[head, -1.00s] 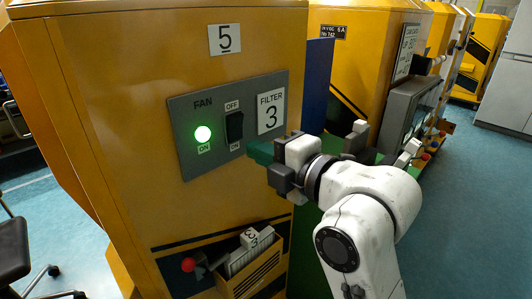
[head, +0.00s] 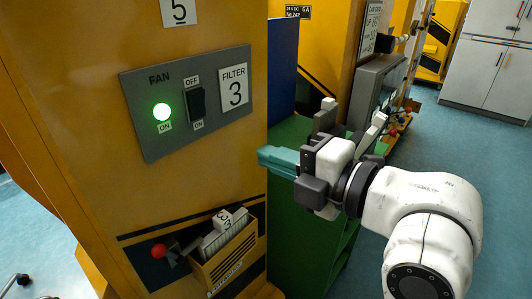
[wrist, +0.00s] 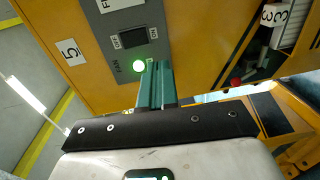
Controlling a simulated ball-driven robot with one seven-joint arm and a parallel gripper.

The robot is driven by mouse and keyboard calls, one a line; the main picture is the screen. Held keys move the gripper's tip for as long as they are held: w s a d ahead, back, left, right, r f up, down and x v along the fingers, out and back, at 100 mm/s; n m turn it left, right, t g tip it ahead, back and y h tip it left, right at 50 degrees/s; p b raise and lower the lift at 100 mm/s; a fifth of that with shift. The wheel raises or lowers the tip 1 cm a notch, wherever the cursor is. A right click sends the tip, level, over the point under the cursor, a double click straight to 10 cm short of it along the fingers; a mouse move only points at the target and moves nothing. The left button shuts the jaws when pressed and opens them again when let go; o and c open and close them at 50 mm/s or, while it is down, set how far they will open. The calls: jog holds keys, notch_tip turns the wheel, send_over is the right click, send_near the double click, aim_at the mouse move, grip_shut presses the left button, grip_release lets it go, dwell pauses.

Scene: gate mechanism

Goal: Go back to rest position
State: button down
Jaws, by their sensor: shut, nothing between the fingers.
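My gripper (head: 280,160) is in the head view, in front of the yellow cabinet and to the right of the fan panel. Its teal fingers are together and hold nothing. They point left toward the cabinet and appear apart from it. In the wrist view the teal fingers (wrist: 155,85) reach up the picture over the cabinet face. The grey fan panel (head: 218,118) carries a black switch (head: 196,103) and a lit green lamp (head: 162,111) beside the ON label. The lamp also shows in the wrist view (wrist: 138,66).
Below the panel, a filter box (head: 228,255) holds a filter marked 3, with a red-knobbed lever (head: 158,251) at its left. A green block (head: 315,245) stands behind my arm. Blue floor (head: 440,140) is open at the right.

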dwell(0.4)
jog(key=s+d+f+m+g+h+p, duration=0.1)
jog(key=s+d+f+m+h, duration=0.1)
jog(key=d+f+m, duration=0.45)
jog(key=s+d+f+m+h, duration=0.1)
jog(key=f+m+h, duration=0.25)
jog(key=f, duration=0.55)
jog(key=s+d+f+m+g+h+p, duration=0.1)
jog(key=s+d+f+m+h, duration=0.1)
jog(key=d+f+m, duration=0.4)
jog(key=s+d+f+m+g+h, duration=0.2)
jog(key=s+d+f+m, duration=0.2)
jog(key=s+f, duration=0.2)
jog(key=s+d+f+m+g+h, duration=0.1)
jog(key=s+d+f+m, duration=0.3)
jog(key=s, duration=0.5)
jog(key=s+d+f+m+g+h+p, duration=0.1)
jog(key=s+d+f+m+g+h, duration=0.1)
jog(key=s+d+f+m+g, duration=0.2)
jog(key=s+f, duration=0.3)
jog(key=shift+s+d+f+h, duration=0.25)
jog(key=shift+d+f+h, duration=0.1)
jog(key=shift+f, duration=0.05)
